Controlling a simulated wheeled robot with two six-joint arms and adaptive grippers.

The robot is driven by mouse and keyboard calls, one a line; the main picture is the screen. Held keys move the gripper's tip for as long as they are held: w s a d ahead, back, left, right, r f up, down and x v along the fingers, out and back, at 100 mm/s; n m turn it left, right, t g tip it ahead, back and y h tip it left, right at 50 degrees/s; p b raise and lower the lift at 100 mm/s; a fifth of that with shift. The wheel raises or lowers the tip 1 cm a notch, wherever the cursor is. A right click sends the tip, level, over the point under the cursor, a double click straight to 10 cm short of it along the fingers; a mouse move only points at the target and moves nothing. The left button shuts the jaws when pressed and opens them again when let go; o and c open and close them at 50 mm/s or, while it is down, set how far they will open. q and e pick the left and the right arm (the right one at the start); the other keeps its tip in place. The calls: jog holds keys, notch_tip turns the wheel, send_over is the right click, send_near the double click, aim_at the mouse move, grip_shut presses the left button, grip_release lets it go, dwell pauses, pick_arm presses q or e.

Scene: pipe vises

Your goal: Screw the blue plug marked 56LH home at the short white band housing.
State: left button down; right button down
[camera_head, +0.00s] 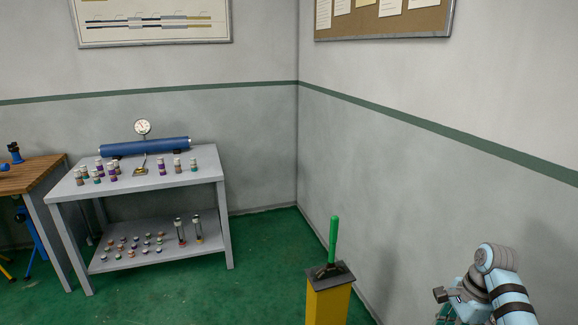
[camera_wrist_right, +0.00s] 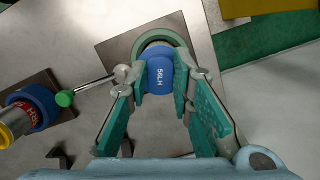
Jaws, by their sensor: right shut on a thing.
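The blue plug marked 56LH (camera_wrist_right: 160,75) is between the fingertips of my right gripper (camera_wrist_right: 166,84) in the right wrist view. The gripper is shut on it, and the marking faces the camera. A round, pale grey-green rim (camera_wrist_right: 160,35) shows just beyond the plug, on a square plate. The plug overlaps this rim, and I cannot tell how deep it sits or whether the threads are engaged. A white band is not clearly visible, so I cannot confirm which housing this is. In the head view my right arm is at the lower right. My left gripper is out of view.
In the wrist view, a lever with a green knob (camera_wrist_right: 64,98) lies left of the plug, near a blue fitting (camera_wrist_right: 38,101). In the head view, a grey table (camera_head: 130,192) holds several small plugs and a blue pipe (camera_head: 145,147). A yellow post (camera_head: 328,304) stands in front.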

jog(key=shift+s+a+f+n+g+b, duration=0.1)
jog(key=shift+s+f+n+g+b, duration=0.1)
jog(key=shift+n+b, duration=0.45)
jog(key=shift+s+f+n+g+b, duration=0.1)
jog(key=shift+f+n+g+b, duration=0.1)
jog(key=shift+n+b, duration=0.4)
jog(key=shift+r+n, duration=0.1)
jog(key=shift+n, duration=0.75)
jog(key=c, duration=1.6)
grip_release()
jog(key=shift+o, duration=1.3)
jog(key=shift+r, duration=0.25)
